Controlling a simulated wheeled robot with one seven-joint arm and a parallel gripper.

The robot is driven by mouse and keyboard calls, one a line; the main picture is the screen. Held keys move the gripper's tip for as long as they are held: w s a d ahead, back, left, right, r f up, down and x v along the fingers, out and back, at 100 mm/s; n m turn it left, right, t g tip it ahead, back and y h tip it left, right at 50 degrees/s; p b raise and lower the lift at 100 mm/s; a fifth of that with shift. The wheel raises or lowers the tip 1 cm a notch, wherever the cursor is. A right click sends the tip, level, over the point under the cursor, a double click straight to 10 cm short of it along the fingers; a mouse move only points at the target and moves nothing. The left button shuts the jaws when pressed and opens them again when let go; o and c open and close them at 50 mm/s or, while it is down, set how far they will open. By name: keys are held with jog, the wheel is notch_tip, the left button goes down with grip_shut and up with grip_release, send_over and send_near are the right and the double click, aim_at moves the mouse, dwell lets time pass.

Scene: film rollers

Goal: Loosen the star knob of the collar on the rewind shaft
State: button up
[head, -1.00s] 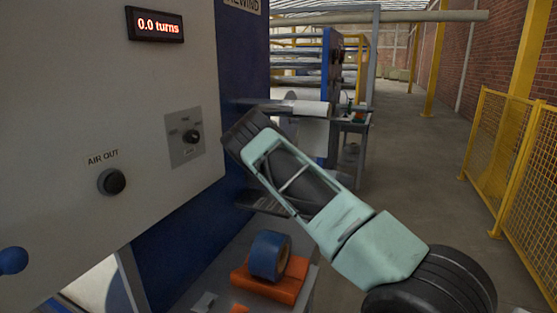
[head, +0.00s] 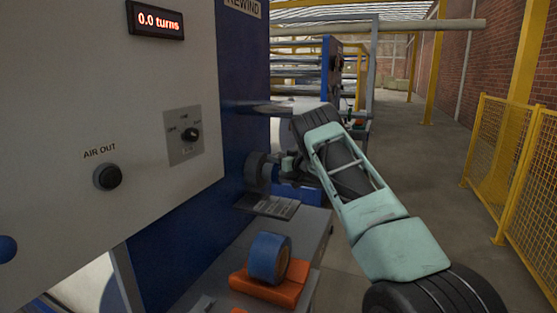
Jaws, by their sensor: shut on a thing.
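A grey round collar (head: 257,173) sits on the rewind shaft, beside the blue machine side panel, left of my arm. My gripper (head: 284,166) is small and dark in the head view, just right of the collar and partly hidden by my wrist. It is shut on a small dark part at the collar, which appears to be the star knob; the knob's shape is too small and covered to make out. The red display (head: 157,20) on the grey panel reads 0.0 turns.
A blue tape roll (head: 269,257) stands on an orange block (head: 268,286) on the grey bench below my arm. The panel carries a black AIR OUT button (head: 108,177) and a rotary switch (head: 191,135). Yellow mesh fencing (head: 515,165) stands right; the aisle floor is clear.

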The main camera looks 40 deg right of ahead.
jog(key=shift+r+n+y, duration=0.1)
jog(key=shift+n+y, duration=0.3)
jog(key=shift+y, duration=0.2)
jog(key=o, duration=1)
jog(key=s+b, duration=0.1)
jog(key=s, duration=0.4)
jog(key=s+b, duration=0.1)
jog(key=s, duration=0.5)
jog(key=s+b, duration=0.2)
jog(key=s, duration=0.4)
jog(key=shift+s+d, duration=0.2)
jog(key=shift+d, duration=0.15)
